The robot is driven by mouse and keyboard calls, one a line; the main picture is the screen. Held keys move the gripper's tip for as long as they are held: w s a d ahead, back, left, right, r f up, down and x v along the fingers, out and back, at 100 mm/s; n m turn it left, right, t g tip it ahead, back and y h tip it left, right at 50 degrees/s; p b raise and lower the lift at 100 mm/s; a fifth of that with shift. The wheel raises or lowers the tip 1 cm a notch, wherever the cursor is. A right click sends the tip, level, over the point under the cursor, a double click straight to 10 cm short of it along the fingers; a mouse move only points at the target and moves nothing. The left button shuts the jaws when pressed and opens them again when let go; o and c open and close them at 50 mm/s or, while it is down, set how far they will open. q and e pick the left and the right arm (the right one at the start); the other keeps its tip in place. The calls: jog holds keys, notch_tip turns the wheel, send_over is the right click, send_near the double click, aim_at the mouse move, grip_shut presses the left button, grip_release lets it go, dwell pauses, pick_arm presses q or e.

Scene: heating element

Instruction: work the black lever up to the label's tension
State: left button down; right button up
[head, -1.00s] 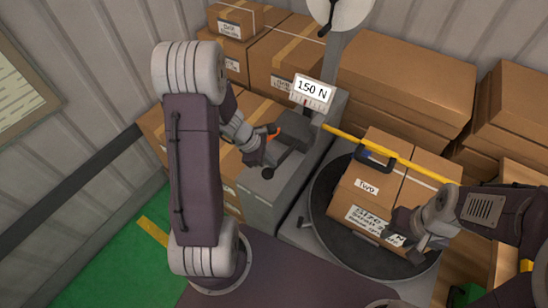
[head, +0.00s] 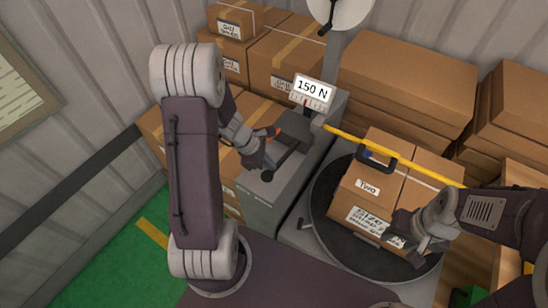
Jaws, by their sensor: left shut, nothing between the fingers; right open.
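The black lever (head: 283,161) with a round knob (head: 267,176) sits on top of the grey strapping machine (head: 267,207). The label above it (head: 312,89) reads 150 N and has a scale with a red mark below the number. A yellow strap (head: 400,157) runs from the machine across above the carton.
The carton stands on a dark round turntable (head: 328,230). Stacked boxes (head: 405,80) fill the back and right. A wall panel (head: 20,90) is at the left, and green floor (head: 105,245) is clear at the lower left.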

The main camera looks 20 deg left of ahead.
pick_arm(q)
jog(key=shift+s+f+b, duration=0.3)
jog(key=shift+f+b, duration=0.1)
jog(key=shift+f, duration=0.1)
dwell(0.8)
jog(key=shift+r, duration=0.1)
jog(key=r+p, duration=0.1)
jog(key=w+r+p, duration=0.1)
jog(key=r+p, duration=0.1)
jog(key=shift+d, duration=0.1)
jog(key=r+p, duration=0.1)
jog(key=p, duration=0.1)
jog(key=w+r+p, duration=0.1)
jog(key=r+p, duration=0.1)
jog(key=shift+w+r, duration=0.15)
jog(key=shift+r+p, duration=0.4)
jog(key=shift+r, duration=0.1)
jog(key=shift+w, duration=0.2)
